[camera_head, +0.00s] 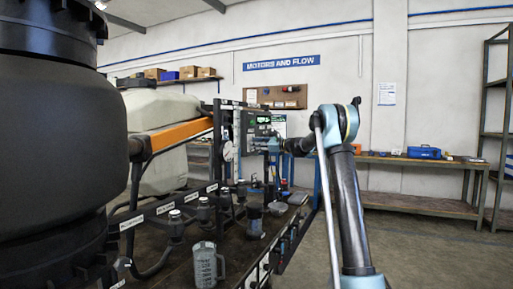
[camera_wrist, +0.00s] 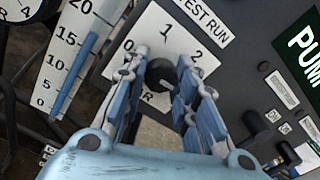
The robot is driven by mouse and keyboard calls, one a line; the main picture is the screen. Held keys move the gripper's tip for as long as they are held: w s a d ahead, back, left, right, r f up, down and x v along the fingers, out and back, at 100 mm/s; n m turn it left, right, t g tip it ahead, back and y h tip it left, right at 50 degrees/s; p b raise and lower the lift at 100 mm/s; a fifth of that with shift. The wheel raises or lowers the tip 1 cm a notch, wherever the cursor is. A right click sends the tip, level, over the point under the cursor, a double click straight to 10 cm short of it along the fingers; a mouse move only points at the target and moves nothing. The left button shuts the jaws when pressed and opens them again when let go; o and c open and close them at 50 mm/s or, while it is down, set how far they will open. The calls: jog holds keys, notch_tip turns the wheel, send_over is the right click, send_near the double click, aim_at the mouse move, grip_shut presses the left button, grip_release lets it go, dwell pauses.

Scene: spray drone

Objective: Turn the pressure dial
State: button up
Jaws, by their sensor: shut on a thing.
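The knob's pointer cannot be made out. In the head view my gripper (camera_head: 275,146) is at the dark upright panel (camera_head: 252,122), too small there to show the dial clearly.
A scale with a blue bar (camera_wrist: 74,76) stands left of the dial. Black switches (camera_wrist: 256,126) and a green label (camera_wrist: 307,60) lie to the right. A clear jug (camera_head: 205,265) and a large black tank (camera_head: 60,130) stand at the rig's near side.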

jog(key=shift+d+f+m, duration=0.1)
jog(key=shift+m, duration=1)
jog(key=o, duration=1)
jog(key=shift+o, duration=0.2)
jog(key=v, duration=1.1)
jog(key=shift+d, duration=0.4)
jog(key=shift+s, duration=0.15)
